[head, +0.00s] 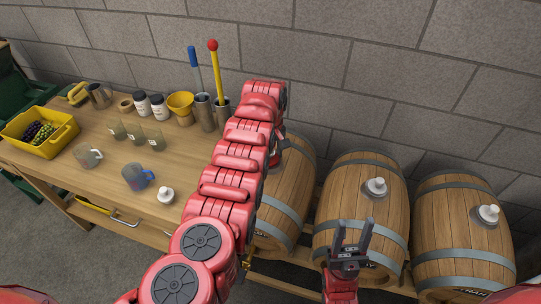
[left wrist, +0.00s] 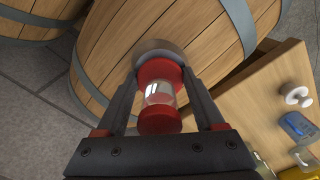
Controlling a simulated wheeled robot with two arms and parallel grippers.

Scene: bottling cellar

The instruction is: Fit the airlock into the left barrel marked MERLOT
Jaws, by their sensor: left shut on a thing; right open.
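The airlock (left wrist: 158,94), red at both ends with a clear middle, is between the fingers of my left gripper (left wrist: 162,84). Its far end is at the grey ring (left wrist: 158,47) on a barrel's wood in the left wrist view. I cannot tell whether it is seated in the ring or just in front of it. In the head view the left barrel (head: 281,205) is partly hidden by my left arm, and its marking is not readable. My right gripper (head: 350,238) is open and empty in front of the middle barrel.
The middle barrel (head: 350,215) and right barrel (head: 455,235) carry white stoppers (head: 376,187). Another white stopper (head: 166,196) stands on the wooden table (head: 110,170). A block wall stands behind.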

